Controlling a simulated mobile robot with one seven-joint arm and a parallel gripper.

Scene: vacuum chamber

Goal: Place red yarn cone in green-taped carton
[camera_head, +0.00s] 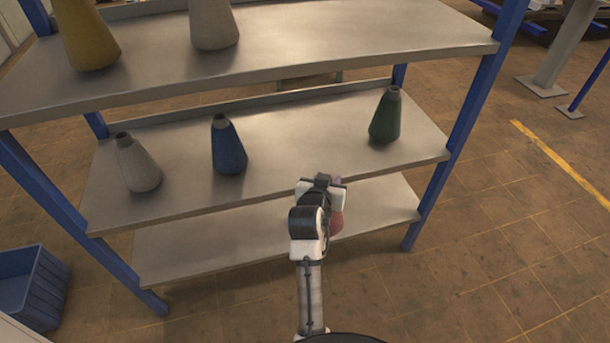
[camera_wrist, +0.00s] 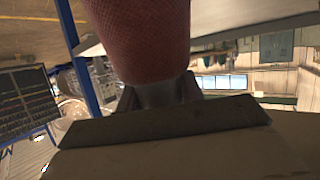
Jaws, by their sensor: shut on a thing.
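The red yarn cone (camera_wrist: 150,40) fills the upper middle of the wrist view, its grey narrow end between the jaws of my gripper (camera_wrist: 160,95). My gripper is shut on that narrow end. In the head view a small part of the red cone (camera_head: 337,222) shows beside my arm, in front of the shelf rack. My gripper itself is mostly hidden there behind the wrist. I see no green-taped carton in either view.
The metal rack's middle shelf (camera_head: 290,165) holds a grey cone (camera_head: 138,165), a blue cone (camera_head: 228,148) and a green cone (camera_head: 385,117). The top shelf (camera_head: 350,35) bears a yellow cone (camera_head: 85,38) and a beige cone (camera_head: 213,25). A blue crate (camera_head: 30,285) stands lower left.

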